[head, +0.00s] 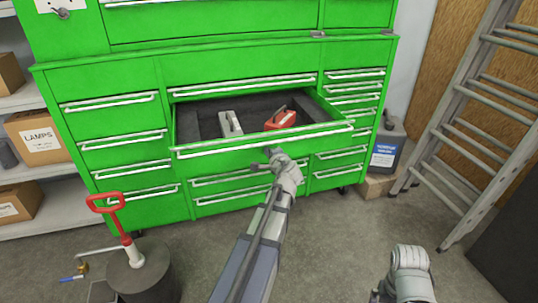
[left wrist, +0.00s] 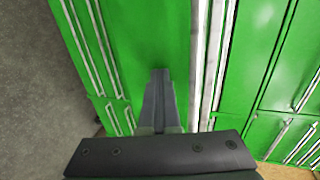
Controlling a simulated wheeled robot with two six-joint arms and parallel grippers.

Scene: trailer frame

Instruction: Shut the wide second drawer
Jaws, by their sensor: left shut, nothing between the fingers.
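The wide second drawer (head: 225,163) of the green tool cabinet stands pulled out, its dark inside open to view. A light grey tool (head: 230,123) and a red tool (head: 281,119) lie in it. A long pale handle (head: 215,149) runs along the top of its front. My left gripper (head: 270,153) is at the drawer front, just under the handle and right of the middle. In the left wrist view its fingers (left wrist: 161,74) are together and empty before a green front, beside a pale handle (left wrist: 198,60). I cannot tell whether they touch the front. My right gripper is not visible.
The wide drawer above (head: 240,88) and the narrow drawers (head: 112,118) at the sides look shut. A red-handled pump on a dark drum (head: 145,275) stands at front left. A ladder (head: 465,110) and a grey jug (head: 385,148) stand at right. Shelves with boxes (head: 38,138) are at left.

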